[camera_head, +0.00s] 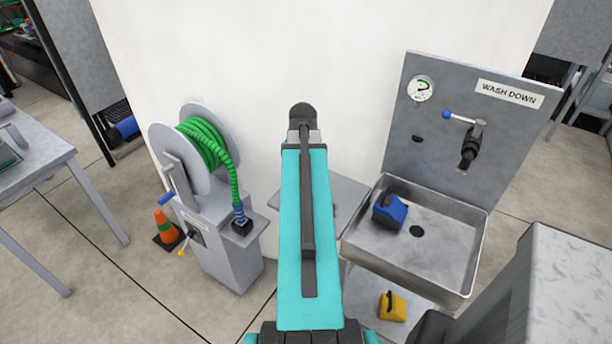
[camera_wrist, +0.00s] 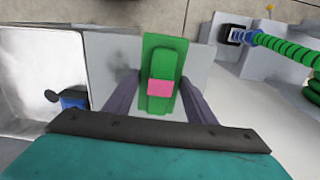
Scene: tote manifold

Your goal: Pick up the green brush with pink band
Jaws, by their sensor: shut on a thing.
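The green brush (camera_wrist: 163,58) with its pink band (camera_wrist: 160,87) shows in the wrist view, between the two grey fingers of my gripper (camera_wrist: 160,95). The fingers are shut on it. A grey shelf (camera_wrist: 113,62) lies behind the brush in the wrist view; I cannot tell whether the brush touches it. In the head view my teal arm hides the brush and the gripper's fingers. Part of the grey shelf (camera_head: 345,195) shows beside my arm there.
A steel sink (camera_head: 440,235) with a blue container (camera_head: 390,212) stands right, under a wash-down panel (camera_head: 450,130). A yellow container (camera_head: 392,306) sits below. A green hose reel (camera_head: 205,140) and an orange cone (camera_head: 166,228) stand left. A white wall (camera_head: 260,60) rises behind.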

